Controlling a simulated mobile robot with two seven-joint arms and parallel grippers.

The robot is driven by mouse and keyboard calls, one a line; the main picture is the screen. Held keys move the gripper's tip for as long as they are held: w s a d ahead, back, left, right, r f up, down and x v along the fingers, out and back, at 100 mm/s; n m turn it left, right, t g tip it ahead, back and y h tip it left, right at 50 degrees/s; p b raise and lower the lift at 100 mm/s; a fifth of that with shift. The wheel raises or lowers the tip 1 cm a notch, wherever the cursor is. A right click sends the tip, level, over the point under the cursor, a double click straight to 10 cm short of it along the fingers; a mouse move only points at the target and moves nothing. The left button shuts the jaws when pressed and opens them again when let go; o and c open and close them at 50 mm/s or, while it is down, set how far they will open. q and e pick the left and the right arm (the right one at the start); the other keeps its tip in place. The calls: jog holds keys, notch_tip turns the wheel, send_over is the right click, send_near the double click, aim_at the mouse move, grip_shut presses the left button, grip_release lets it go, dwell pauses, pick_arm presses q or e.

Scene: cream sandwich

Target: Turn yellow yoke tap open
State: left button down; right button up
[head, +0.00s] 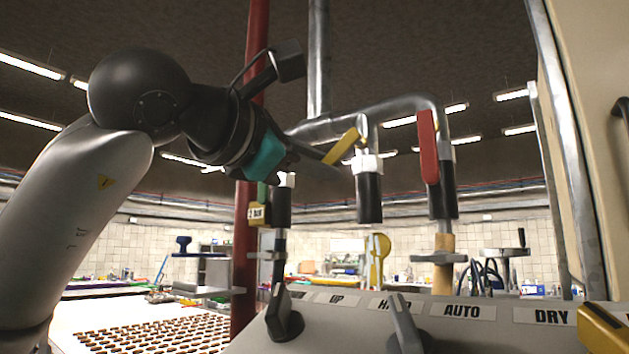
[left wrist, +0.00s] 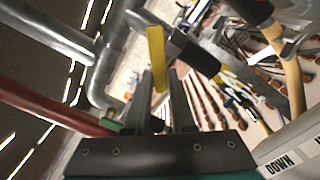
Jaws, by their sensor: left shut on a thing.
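The yellow tap lever (head: 343,146) sits on the middle valve, above a white collar and black sleeve (head: 369,195). It slants, with its upper right end at the valve and its lower left end towards my gripper. My left gripper (head: 332,166) reaches in from the left and is shut on the lever's lower end. In the left wrist view, the yellow lever (left wrist: 157,58) runs down between the two dark fingers (left wrist: 163,100). The exact contact is partly hidden by the fingers. My right gripper is not in view.
A red lever (head: 428,146) hangs upright on the valve to the right. A green lever (head: 263,194) is partly hidden below my gripper. A grey pipe (head: 395,108) runs above, and a red column (head: 246,230) stands behind. A control panel (head: 500,320) with knobs fills the lower front.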

pick_arm(q)
jog(key=n+b, duration=0.2)
jog(key=s+d+f+n+b, duration=0.1)
jog(key=n+b, duration=0.1)
jog(key=n, duration=0.1)
jog(key=d+f+n+b, duration=0.1)
jog(key=n+b, duration=0.1)
jog(key=n, duration=0.1)
jog(key=shift+s+d+b, duration=0.2)
jog(key=shift+s+b, duration=0.1)
jog(key=shift+s, duration=0.05)
jog(key=shift+s+d+n+b, duration=0.2)
jog(key=shift+n+b, duration=0.2)
jog(key=shift+n, duration=0.25)
jog(key=shift+s+d+n+b, duration=0.1)
jog(key=shift+d+n+b, duration=0.2)
jog(key=shift+n, duration=0.35)
jog(key=c, duration=0.8)
grip_release()
jog(key=shift+o, duration=0.2)
jog(key=shift+a, duration=0.1)
jog(key=shift+s, duration=0.1)
